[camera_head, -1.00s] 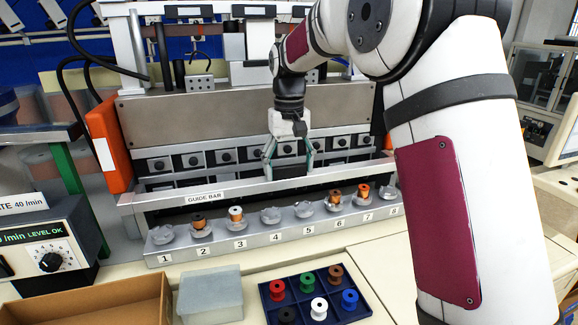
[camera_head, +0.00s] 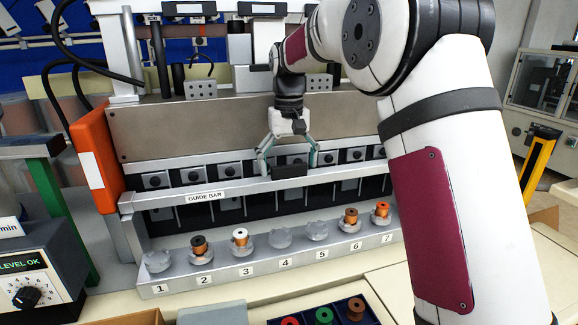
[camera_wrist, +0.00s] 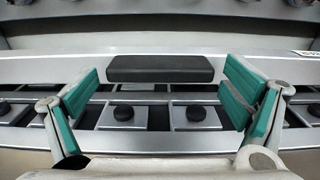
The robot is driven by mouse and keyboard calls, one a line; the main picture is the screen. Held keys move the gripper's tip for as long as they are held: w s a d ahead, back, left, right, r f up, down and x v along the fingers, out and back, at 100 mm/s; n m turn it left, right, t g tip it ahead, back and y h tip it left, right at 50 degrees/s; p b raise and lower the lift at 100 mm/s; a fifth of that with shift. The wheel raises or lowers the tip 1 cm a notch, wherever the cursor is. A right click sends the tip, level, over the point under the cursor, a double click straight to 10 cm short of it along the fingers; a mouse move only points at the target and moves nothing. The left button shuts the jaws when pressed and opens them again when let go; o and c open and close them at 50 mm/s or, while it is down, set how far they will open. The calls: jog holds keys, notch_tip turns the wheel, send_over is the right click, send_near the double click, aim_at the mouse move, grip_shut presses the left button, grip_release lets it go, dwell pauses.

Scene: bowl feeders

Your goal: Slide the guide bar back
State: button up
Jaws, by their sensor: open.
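The guide bar (camera_head: 235,192) is a long silver rail with a GUIDE BAR label, running across the front of the machine. A black block-shaped handle (camera_head: 290,171) sits on it; it also shows in the wrist view (camera_wrist: 160,69). My gripper (camera_head: 288,162) is open, its green-padded fingers on either side of the handle. In the wrist view my gripper (camera_wrist: 163,82) shows a narrow gap at each end of the handle. Whether my palm or another part touches the handle or bar is hidden.
Black-knobbed plates (camera_head: 194,175) line the machine behind the bar. A numbered spool rail (camera_head: 265,275) stands in front, some seats holding spools. An orange post (camera_head: 92,155) stands left; a tray of coloured spools (camera_head: 275,321) is at the bottom edge.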

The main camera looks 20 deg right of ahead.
jog(key=shift+s, duration=0.1)
notch_tip(320, 180, up, 12)
dwell(0.7)
dwell(0.3)
